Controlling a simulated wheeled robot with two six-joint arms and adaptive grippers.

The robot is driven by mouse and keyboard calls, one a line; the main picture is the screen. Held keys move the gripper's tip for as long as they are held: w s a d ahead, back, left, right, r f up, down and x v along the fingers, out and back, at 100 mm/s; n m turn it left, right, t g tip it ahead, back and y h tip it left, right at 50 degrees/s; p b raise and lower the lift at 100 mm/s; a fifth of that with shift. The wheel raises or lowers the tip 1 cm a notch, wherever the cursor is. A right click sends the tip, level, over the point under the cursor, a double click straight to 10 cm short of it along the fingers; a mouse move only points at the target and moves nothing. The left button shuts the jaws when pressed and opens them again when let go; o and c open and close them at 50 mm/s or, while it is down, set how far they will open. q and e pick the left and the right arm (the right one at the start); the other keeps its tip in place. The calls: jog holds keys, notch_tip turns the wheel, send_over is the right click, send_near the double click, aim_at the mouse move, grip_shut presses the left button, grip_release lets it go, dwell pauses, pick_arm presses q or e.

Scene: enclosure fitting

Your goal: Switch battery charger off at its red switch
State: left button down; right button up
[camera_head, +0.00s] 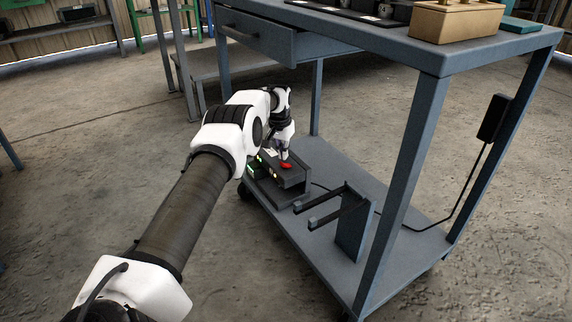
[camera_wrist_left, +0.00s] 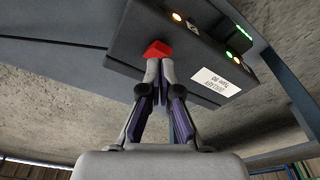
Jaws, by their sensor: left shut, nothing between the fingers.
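The battery charger (camera_head: 292,176) is a dark box on the lower shelf of the blue-grey cart. Its red switch (camera_head: 286,166) sits on the top, and it also shows in the left wrist view (camera_wrist_left: 158,50). In that view the charger (camera_wrist_left: 185,50) has a white label and lit orange and green lamps. My left gripper (camera_head: 284,156) is shut and empty, its fingertips right at the red switch. In the left wrist view the fingertips (camera_wrist_left: 160,64) overlap the switch's edge; I cannot tell whether they press it. My right gripper is not in view.
The cart's lower shelf (camera_head: 330,262) also carries a dark bracket with two prongs (camera_head: 352,222). A black cable runs from the charger area to a box on the cart's right leg (camera_head: 492,118). The cart's top and open drawer (camera_head: 262,36) overhang the shelf.

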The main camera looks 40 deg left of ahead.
pick_arm(q)
jog(key=shift+f+b, duration=0.5)
jog(key=shift+f, duration=0.6)
dwell(0.8)
notch_tip(320, 180, up, 7)
jog(key=p, duration=0.6)
jog(key=shift+r, duration=0.1)
dwell(0.3)
